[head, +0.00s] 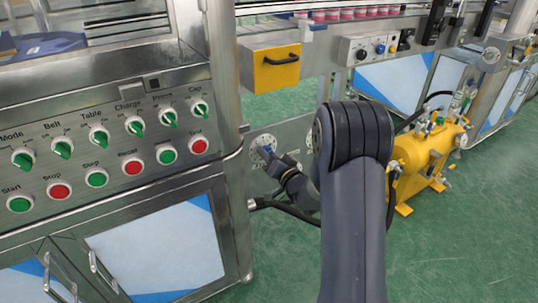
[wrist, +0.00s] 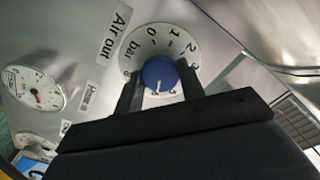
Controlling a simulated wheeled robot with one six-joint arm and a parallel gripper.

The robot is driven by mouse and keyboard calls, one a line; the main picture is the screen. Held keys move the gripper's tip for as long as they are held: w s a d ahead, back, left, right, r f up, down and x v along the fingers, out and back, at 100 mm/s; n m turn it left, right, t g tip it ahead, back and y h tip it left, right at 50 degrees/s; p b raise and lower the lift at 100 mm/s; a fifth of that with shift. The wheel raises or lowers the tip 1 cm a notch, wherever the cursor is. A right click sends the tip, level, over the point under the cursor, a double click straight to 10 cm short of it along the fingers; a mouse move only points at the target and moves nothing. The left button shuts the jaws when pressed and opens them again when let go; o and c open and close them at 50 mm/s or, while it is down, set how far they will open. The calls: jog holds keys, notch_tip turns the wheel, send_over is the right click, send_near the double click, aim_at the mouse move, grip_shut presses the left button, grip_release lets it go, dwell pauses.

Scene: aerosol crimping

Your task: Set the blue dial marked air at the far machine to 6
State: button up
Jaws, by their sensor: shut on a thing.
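The blue dial (wrist: 157,71) sits on a round white scale plate (wrist: 136,42) on a metal panel, beside a label reading "Air out". The scale shows bar, 0, 1 and 2 along its upper part; its lower part is hidden by my gripper. The white mark on the dial points down in the wrist view, between my fingers; I cannot read the number there. My gripper (wrist: 161,84) is shut on the dial, one finger on each side. In the head view my gripper (head: 277,160) reaches the plate (head: 261,142) on the low panel.
A round pressure gauge (wrist: 33,88) is left of the dial in the wrist view. In the head view, a control panel (head: 110,150) with green knobs and buttons is on the left, a yellow drawer (head: 275,75) above, and a yellow tank (head: 420,150) on the right.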

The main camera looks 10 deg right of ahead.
dwell(0.4)
jog(key=o, duration=1)
jog(key=p+v, duration=0.2)
jog(key=v, duration=0.8)
jog(key=shift+s+d, duration=0.15)
jog(key=shift+s, duration=0.25)
jog(key=shift+w, duration=0.1)
jog(key=b+x, duration=0.2)
jog(key=x, duration=0.8)
jog(key=shift+w, duration=0.3)
